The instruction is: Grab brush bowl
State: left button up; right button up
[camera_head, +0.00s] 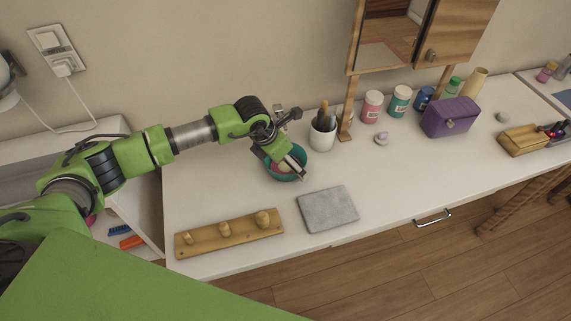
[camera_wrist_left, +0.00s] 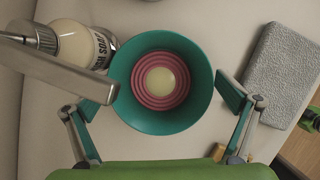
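A round teal bowl (camera_head: 293,177) with pink rings and a pale centre inside stands on the white counter, partly hidden by my left gripper (camera_head: 283,161) in the head view. In the left wrist view the bowl (camera_wrist_left: 160,124) lies between the two spread fingers of my left gripper (camera_wrist_left: 163,98). My right gripper is not in view.
A soap bottle (camera_wrist_left: 82,48) with a metal pump stands close left of the bowl. A white brush cup (camera_head: 322,138) is at its right, a grey slab (camera_head: 328,209) in front, and a wooden peg board (camera_head: 230,234) at front left. A purple box (camera_head: 449,118) stands farther right.

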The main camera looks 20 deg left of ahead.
pick_arm(q)
jog(key=c, duration=1.2)
jog(key=shift+r, duration=0.1)
